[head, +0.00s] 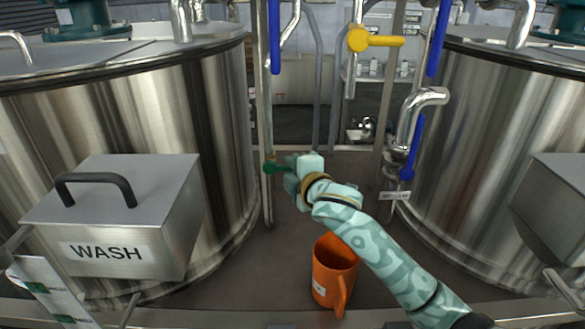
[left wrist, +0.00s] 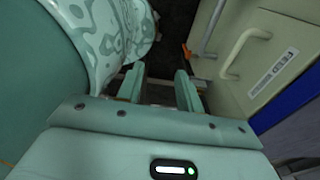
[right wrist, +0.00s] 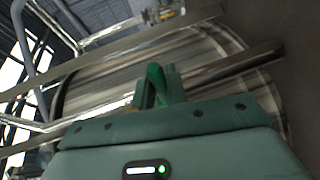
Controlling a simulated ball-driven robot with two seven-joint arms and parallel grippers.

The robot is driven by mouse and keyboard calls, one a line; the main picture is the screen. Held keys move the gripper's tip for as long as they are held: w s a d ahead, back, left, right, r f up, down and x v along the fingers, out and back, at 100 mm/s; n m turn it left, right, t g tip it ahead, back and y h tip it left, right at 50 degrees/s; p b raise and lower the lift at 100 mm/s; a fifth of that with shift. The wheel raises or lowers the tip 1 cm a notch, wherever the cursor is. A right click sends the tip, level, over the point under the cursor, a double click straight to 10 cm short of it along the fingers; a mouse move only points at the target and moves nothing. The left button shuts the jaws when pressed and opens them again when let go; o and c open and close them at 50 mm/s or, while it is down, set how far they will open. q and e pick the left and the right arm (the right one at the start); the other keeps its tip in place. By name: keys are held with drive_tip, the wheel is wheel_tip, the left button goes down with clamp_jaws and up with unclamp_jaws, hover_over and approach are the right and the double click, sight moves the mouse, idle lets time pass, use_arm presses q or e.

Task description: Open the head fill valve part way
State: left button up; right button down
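A green valve lever (head: 277,168) sits on a thin upright pipe beside the left tank. My right gripper (head: 296,171) is at its free end. In the right wrist view, the green lever (right wrist: 156,80) stands between the fingers of my right gripper (right wrist: 158,88), which look closed on it. Other levers are a yellow one (head: 380,41), upright blue ones (head: 274,35) (head: 438,38) and a lower blue one (head: 414,148) by the right tank. I cannot read which is the head fill valve. My left gripper (left wrist: 158,88) is open and empty, outside the head view.
Steel tanks stand left (head: 110,120) and right (head: 500,130). A box marked WASH (head: 150,225) fronts the left tank. An orange jug (head: 333,272) stands below my right arm. The left wrist view shows a cream box with a handle (left wrist: 245,50) close to the left gripper.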

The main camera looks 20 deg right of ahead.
drive_tip(key=shift+a+r+n+g+h+p, duration=0.15)
drive_tip(key=shift+r+n+g+h+p, duration=0.55)
drive_tip(key=shift+p, duration=2.95)
drive_tip(key=shift+a+r+n+g+h+p, duration=0.25)
drive_tip(key=shift+r+n+p, duration=0.7)
drive_tip(key=shift+p, duration=2.65)
drive_tip(key=shift+w+f+n+h+p, duration=0.1)
drive_tip(key=shift+f+n+h+p, duration=0.2)
drive_tip(key=shift+n+p, duration=0.3)
drive_tip(key=c, duration=1.4)
unclamp_jaws()
drive_tip(key=p+v, duration=0.1)
drive_tip(key=v, duration=1.5)
